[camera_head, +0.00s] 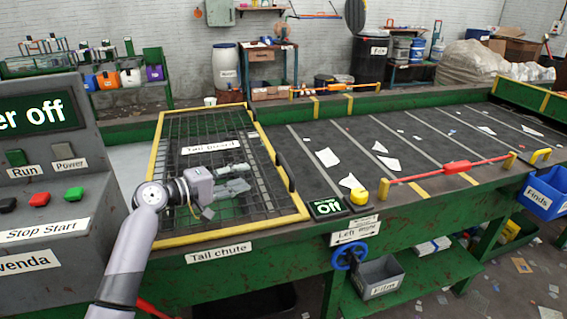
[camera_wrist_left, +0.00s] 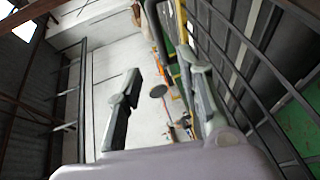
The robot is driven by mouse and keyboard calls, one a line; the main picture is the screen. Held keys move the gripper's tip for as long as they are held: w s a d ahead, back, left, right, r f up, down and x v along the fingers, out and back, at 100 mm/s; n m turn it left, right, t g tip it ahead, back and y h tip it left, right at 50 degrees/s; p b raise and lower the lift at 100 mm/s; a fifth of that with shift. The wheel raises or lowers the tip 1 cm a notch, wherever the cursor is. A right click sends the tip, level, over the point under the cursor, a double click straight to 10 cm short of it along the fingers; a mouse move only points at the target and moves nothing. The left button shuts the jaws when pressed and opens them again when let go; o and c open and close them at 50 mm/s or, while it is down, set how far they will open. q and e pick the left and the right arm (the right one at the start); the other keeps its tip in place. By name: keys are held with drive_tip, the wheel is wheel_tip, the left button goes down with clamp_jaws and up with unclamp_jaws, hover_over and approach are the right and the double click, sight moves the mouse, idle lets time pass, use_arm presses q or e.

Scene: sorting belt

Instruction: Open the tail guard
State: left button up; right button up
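The tail guard (camera_head: 212,241) is a dark wire mesh in a yellow frame, lying down over the left end of the belt. Its label sits on the mesh, and a dark handle (camera_head: 284,172) is on its right side. My left gripper (camera_head: 243,178) is over the middle of the mesh, pointing right, short of the handle. Its fingers are apart with nothing between them; I cannot tell how high it is above the mesh. In the left wrist view my left gripper (camera_wrist_left: 160,92) shows spread fingers, with dark mesh bars along the right. My right gripper is not in view.
A control panel (camera_head: 40,160) with buttons stands close on the left. A blue handwheel (camera_head: 350,254) is on the front.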

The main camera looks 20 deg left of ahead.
use_arm(q)
approach(285, 163)
drive_tip(key=shift+d+f+p, duration=0.15)
drive_tip(key=shift+f+p, duration=0.15)
drive_tip(key=shift+p, duration=0.1)
drive_tip(key=x, duration=0.8)
drive_tip(key=shift+w+f, duration=0.15)
drive_tip(key=shift+w, duration=0.1)
drive_tip(key=shift+w+d+f, duration=0.15)
drive_tip(key=shift+w+d, duration=0.25)
drive_tip(key=shift+w, duration=0.15)
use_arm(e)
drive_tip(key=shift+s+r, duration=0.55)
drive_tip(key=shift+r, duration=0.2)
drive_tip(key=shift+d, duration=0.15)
use_arm(q)
drive_tip(key=shift+c, duration=0.5)
clamp_jaws()
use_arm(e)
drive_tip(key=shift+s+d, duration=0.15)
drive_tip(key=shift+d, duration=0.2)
